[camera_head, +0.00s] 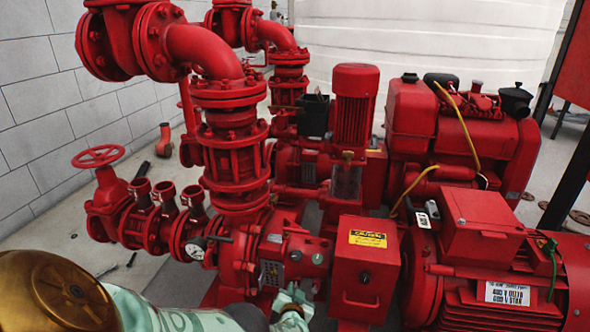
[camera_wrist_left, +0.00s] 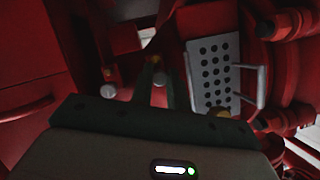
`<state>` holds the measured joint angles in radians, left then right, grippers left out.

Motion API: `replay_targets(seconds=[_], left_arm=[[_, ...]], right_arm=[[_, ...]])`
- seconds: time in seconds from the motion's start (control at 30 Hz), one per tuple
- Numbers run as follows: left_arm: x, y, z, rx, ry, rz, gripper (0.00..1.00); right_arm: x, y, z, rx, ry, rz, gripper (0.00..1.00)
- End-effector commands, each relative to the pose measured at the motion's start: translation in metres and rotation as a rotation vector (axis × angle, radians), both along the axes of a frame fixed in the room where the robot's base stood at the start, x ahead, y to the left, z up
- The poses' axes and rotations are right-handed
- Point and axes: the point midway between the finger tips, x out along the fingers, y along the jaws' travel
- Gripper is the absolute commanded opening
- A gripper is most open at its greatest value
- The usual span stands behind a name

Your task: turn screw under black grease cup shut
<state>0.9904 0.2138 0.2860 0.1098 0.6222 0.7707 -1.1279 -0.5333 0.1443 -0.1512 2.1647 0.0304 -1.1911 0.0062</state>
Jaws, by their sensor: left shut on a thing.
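My left gripper (camera_head: 294,294) reaches in low from the left, in front of the red pump's bearing housing (camera_head: 306,250). In the left wrist view its two dark fingers (camera_wrist_left: 160,82) are closed around a small pale round knob, which looks like the screw (camera_wrist_left: 160,80). A second pale round knob (camera_wrist_left: 108,91) shows to its left, apart from the fingers. The black grease cup cannot be made out clearly in either view. My right gripper is not in view.
A perforated grey guard plate (camera_wrist_left: 214,74) with a metal handle is close to the right of the fingers. A red box with a yellow label (camera_head: 367,265) stands right of my gripper. A pressure gauge (camera_head: 195,250) is to the left. Open floor (camera_head: 60,240) lies at far left.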

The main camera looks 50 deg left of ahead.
Motion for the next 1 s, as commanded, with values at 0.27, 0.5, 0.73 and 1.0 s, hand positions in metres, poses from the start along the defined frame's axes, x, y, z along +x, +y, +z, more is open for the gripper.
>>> replay_targets(seconds=[0.27, 0.5, 0.73, 1.0], left_arm=[[0.000, -0.001, -0.003, 0.159, 0.136, -0.001, 0.00], [0.001, -0.001, -0.002, 0.245, 0.208, -0.002, 0.00], [0.001, -0.002, -0.002, 0.278, 0.236, -0.002, 0.00], [0.001, -0.002, -0.001, 0.284, 0.241, -0.002, 0.00]], right_arm=[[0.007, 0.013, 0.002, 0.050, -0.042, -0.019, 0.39], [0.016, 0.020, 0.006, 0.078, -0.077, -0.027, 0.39], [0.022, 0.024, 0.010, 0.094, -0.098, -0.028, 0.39], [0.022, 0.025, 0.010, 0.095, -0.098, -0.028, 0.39]])
